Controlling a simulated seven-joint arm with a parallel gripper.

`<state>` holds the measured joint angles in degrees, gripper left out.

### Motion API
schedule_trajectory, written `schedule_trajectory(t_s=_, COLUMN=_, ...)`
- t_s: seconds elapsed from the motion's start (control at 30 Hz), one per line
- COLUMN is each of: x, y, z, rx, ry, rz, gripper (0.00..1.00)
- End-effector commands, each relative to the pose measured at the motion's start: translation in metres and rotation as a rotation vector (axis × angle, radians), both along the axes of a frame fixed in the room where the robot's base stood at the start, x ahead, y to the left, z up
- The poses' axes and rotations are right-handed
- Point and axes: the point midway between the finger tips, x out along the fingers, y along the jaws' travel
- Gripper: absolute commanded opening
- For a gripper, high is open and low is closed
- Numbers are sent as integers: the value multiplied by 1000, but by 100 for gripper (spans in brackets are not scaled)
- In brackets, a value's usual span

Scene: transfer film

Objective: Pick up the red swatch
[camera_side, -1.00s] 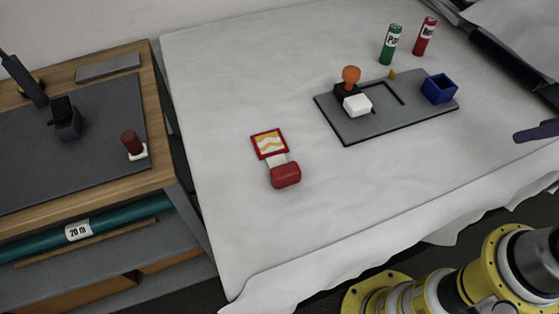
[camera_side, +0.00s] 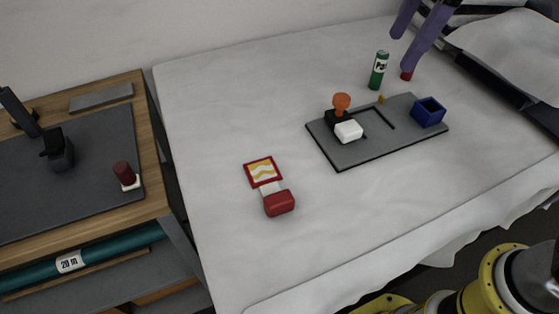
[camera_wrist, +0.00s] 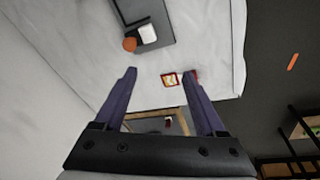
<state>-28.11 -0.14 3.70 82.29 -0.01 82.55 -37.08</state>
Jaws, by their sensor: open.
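The red-bordered swatch (camera_side: 263,171) with yellow and white zigzags lies flat on the white-covered table, left of centre in the side view. A small white piece lies between it and a red block (camera_side: 279,203), and I cannot tell whether they are joined. The swatch also shows in the wrist view (camera_wrist: 169,80), small and at a distance between the fingers. My gripper (camera_side: 402,53) has purple fingers and is at the top right of the side view, far from the swatch. In the wrist view my gripper (camera_wrist: 159,72) is open and empty.
A grey board (camera_side: 375,137) holds an orange-knobbed stamp (camera_side: 341,101), a white block (camera_side: 348,131) and a blue open box (camera_side: 429,112). A green cylinder (camera_side: 378,70) stands behind it.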

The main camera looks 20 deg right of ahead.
Motion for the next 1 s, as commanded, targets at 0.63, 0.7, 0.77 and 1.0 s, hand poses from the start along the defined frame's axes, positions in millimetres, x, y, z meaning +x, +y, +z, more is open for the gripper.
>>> schedule_trajectory(t_s=0.63, x=-16, y=189, z=-110, rx=-133, ry=160, rz=411, gripper=72)
schedule_trajectory(t_s=0.7, x=-16, y=188, z=-123, rx=-135, ry=162, rz=410, gripper=72)
schedule_trajectory(t_s=0.77, x=-16, y=188, z=-134, rx=-135, ry=161, rz=409, gripper=72)
schedule_trajectory(t_s=1.0, x=-15, y=188, z=-172, rx=-132, ry=159, rz=408, gripper=72)
